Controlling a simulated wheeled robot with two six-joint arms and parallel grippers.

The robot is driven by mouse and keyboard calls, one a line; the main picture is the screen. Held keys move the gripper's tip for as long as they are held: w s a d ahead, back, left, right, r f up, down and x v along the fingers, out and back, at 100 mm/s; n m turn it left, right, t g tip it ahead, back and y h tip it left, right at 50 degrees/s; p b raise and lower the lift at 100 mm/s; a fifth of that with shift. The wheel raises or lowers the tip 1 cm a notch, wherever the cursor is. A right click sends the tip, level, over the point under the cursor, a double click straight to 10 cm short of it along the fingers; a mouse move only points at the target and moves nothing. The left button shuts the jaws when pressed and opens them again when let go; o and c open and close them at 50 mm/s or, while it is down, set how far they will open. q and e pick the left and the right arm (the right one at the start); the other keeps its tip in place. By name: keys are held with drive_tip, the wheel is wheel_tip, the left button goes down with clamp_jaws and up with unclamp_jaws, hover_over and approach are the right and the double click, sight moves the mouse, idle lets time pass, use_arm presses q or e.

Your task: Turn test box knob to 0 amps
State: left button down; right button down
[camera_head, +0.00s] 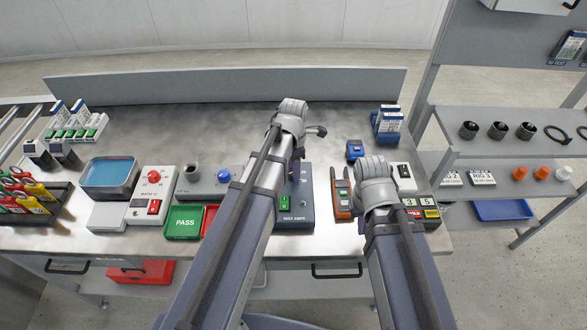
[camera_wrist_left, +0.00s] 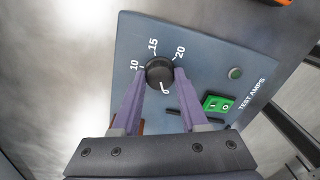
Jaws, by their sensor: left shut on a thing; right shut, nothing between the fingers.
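The blue-grey test box (camera_head: 302,205), marked TEST AMPS, stands at the middle of the bench, partly hidden by my left arm. Its black round knob (camera_wrist_left: 158,72) shows in the left wrist view, with 10, 15 and 20 printed around its far side. A white mark lies on the near side of the knob; I cannot tell exactly where it points. My left gripper (camera_wrist_left: 160,80) is shut on the knob, a purple finger on each side. In the head view my left gripper (camera_head: 297,155) is over the box. My right gripper (camera_head: 372,190) is shut and empty, its fingertips mostly hidden.
A green rocker switch (camera_wrist_left: 218,105) and a round green lamp (camera_wrist_left: 235,72) sit on the box face. An orange-and-black handheld tool (camera_head: 342,198) lies right of the box. A green PASS tray (camera_head: 184,222) lies to the left.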

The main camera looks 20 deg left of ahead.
use_arm(q)
drive_tip(key=shift+n, duration=0.3)
idle(0.4)
drive_tip(key=shift+c, duration=2.2)
unclamp_jaws()
drive_tip(key=shift+r, duration=0.1)
use_arm(e)
drive_tip(key=shift+r, duration=0.1)
use_arm(q)
wheel_tip(320, 180, up, 8)
drive_tip(key=p, duration=0.8)
use_arm(e)
wheel_tip(320, 180, up, 8)
use_arm(q)
drive_tip(key=shift+f, duration=0.2)
use_arm(e)
drive_tip(key=shift+f, duration=0.2)
